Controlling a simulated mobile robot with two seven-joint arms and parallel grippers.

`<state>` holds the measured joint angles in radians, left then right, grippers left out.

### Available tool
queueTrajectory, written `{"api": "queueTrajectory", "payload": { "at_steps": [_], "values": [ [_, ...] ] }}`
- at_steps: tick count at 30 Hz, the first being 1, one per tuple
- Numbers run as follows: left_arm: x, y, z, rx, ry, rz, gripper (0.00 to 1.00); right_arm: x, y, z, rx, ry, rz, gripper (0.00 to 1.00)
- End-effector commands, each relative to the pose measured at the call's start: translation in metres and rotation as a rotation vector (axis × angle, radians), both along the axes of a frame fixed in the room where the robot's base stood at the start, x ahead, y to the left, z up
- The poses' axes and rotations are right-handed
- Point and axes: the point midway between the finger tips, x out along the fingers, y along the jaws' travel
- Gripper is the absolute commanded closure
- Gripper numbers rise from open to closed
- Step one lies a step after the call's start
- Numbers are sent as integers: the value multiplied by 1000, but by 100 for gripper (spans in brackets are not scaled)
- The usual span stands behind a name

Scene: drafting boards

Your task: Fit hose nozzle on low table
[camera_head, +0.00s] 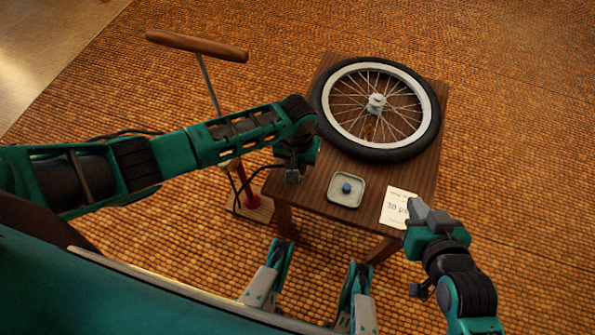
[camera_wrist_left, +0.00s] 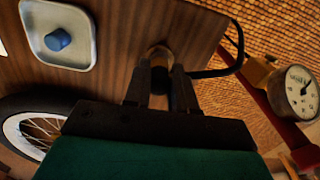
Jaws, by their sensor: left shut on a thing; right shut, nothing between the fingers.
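The hose nozzle (camera_wrist_left: 159,56), a brassy end piece, is between the fingertips of my left gripper (camera_wrist_left: 162,80) in the left wrist view. The gripper is shut on it, and the fingers hide part of it. The black hose (camera_wrist_left: 225,71) loops away from it. In the head view my left gripper (camera_head: 293,174) is at the low table's left side, and the nozzle is hidden there. The low table (camera_head: 310,187) is dark wood and bears a spoked wheel with a black tyre (camera_head: 424,139). My right gripper (camera_head: 418,210) is shut and empty, by the note at the table's near right corner.
A square tray (camera_head: 335,198) holds a small blue cap (camera_head: 347,188). A paper note (camera_head: 396,205) lies right of it. A floor pump with a wooden handle (camera_head: 196,46) stands left of the table; its gauge (camera_wrist_left: 303,92) shows in the wrist view. Woven floor right of the table is clear.

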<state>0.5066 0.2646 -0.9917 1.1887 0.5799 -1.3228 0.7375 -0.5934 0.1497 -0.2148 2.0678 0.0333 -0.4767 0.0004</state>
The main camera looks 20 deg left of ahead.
Motion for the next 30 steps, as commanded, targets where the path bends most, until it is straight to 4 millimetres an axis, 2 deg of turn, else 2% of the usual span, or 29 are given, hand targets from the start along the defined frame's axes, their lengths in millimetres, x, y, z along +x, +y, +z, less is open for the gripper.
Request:
{"api": "queueTrajectory", "payload": {
  "at_steps": [8, 9, 17, 25, 30],
  "values": [
    [0, 0, -8, 0, 0, 1, 100, 0, 0, -4, 0, 0, 0, 100],
    [0, 0, -7, 0, -1, 1, 71, 0, 0, -3, 0, 0, 0, 100],
    [0, 0, -6, 0, 0, 0, 46, 0, 0, -3, -1, 0, 1, 100],
    [0, 0, -5, 0, 0, 0, 45, 0, 0, -2, -2, -1, 2, 100],
    [0, 0, 15, -2, -2, 0, 45, 0, -1, 9, -2, -1, 2, 100]
  ]
}}
